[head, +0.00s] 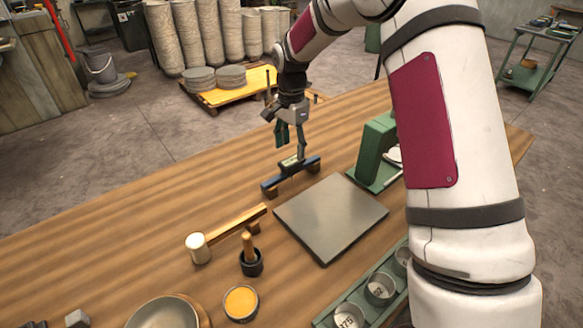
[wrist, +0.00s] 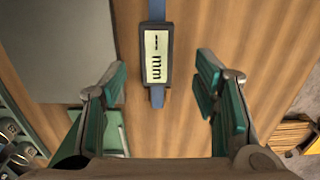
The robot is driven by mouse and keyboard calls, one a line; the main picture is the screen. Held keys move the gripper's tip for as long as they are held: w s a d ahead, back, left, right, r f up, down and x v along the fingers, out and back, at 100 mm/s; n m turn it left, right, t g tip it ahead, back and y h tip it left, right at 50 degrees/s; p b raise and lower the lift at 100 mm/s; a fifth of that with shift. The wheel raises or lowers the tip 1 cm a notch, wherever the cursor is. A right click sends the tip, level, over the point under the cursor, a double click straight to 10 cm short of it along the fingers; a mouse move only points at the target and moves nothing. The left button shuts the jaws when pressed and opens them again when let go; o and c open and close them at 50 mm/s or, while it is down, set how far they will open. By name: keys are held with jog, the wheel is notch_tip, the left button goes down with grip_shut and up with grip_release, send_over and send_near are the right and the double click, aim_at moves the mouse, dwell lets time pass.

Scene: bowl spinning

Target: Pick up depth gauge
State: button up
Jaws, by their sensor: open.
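The depth gauge (head: 278,182) is a dark blue bar with a small pale display, set across the wooden bench beyond the grey plate. In the wrist view the gauge (wrist: 156,58) runs up the middle, its display reading "mm" marks; its upper end is cut off by the picture's edge. My gripper (head: 293,143) is above the gauge, pointing down, with nothing in it. In the wrist view my gripper (wrist: 162,72) is open, with one green-padded finger on each side of the gauge and a gap on both sides.
A grey flat plate (head: 330,215) lies in front of the gauge, and a green stand (head: 375,150) is to its right. A mallet (head: 200,248), a dark pot with a wooden handle (head: 250,262) and an orange-filled cup (head: 240,302) are nearer. Bare wood lies left of the gauge.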

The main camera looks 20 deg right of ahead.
aim_at(292, 160)
jog(key=shift+s+f, duration=0.2)
jog(key=shift+f, duration=2.9)
grip_shut()
jog(key=shift+r, duration=0.1)
